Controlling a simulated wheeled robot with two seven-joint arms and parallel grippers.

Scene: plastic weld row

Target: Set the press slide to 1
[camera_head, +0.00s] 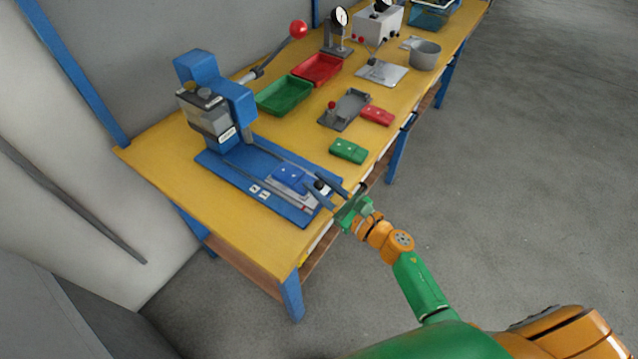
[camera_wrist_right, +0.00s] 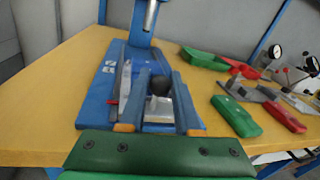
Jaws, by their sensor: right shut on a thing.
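The blue press (camera_head: 217,97) stands at the near left end of the yellow bench. Its slide carries a blue part (camera_head: 289,178) and has a black knob (camera_head: 321,185) at its front end. The knob also shows in the wrist view (camera_wrist_right: 160,86), above a grey slide plate (camera_wrist_right: 159,109). My right gripper (camera_head: 320,187) reaches in from the front edge, its fingers on both sides of the knob and shut on it. The slide is out toward the front of the base, clear of the press head. White position labels (camera_head: 258,191) lie on the base's left side; their figures are too small to read. My left gripper is not in view.
A green part (camera_head: 348,151) and a red part (camera_head: 377,115) lie to the right, near a grey fixture (camera_head: 345,109). A green tray (camera_head: 284,95) and a red tray (camera_head: 318,69) are behind. The press lever (camera_head: 298,29) sticks up with a red ball. Bare bench lies left of the base.

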